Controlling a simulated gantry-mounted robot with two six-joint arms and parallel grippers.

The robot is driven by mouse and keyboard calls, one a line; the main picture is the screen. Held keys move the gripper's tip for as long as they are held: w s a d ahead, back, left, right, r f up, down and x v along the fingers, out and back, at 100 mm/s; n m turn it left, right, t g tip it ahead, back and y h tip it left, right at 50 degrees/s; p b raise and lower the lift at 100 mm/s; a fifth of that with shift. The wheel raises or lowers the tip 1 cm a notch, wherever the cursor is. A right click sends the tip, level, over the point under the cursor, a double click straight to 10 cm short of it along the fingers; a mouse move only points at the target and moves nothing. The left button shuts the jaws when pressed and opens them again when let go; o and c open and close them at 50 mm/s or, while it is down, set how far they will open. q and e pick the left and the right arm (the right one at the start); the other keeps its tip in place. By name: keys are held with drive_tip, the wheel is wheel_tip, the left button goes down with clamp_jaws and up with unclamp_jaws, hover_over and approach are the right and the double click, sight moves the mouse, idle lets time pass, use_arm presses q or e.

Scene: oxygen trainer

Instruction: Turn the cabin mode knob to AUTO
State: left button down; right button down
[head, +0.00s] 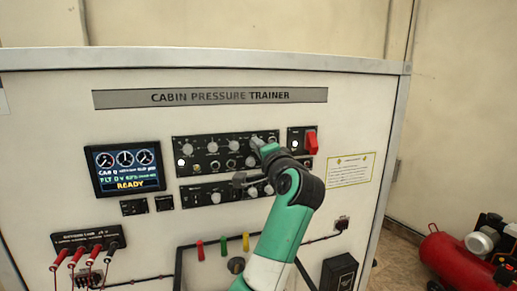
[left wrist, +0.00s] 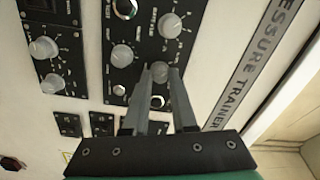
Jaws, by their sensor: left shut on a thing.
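The upper black control panel (head: 212,163) carries a row of pale round knobs and toggles. My left gripper (head: 257,144) reaches its right part and hides some of it. In the left wrist view the two grey fingers (left wrist: 166,72) are shut on a pale grey knob (left wrist: 160,70) on the black panel. Another pale knob (left wrist: 122,55) sits beside it, apart from the fingers. The labels are too small to tell the knob's name or which mark it points to. My right gripper is not in view.
A red switch handle (head: 312,142) stands out just right of the panel. A lower knob panel (head: 197,195) lies beneath, partly behind my arm. A lit screen (head: 125,168) is at the left. Red, green and yellow tabs (head: 223,244) and cables are below. A red compressor (head: 452,262) stands on the floor at right.

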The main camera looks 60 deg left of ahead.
use_arm(q)
drive_tip(key=c, duration=0.7)
unclamp_jaws()
drive_tip(key=shift+s+d+f+b, duration=0.1)
drive_tip(key=shift+s+d+b, duration=0.3)
drive_tip(key=shift+d, duration=1.5)
drive_tip(key=shift+s+d+b, duration=0.25)
drive_tip(key=shift+d+b, duration=0.25)
drive_tip(key=shift+d, duration=1.4)
drive_tip(key=shift+s+d+f+b, duration=0.1)
drive_tip(key=shift+s+d+b, duration=0.3)
drive_tip(key=shift+d, duration=1.5)
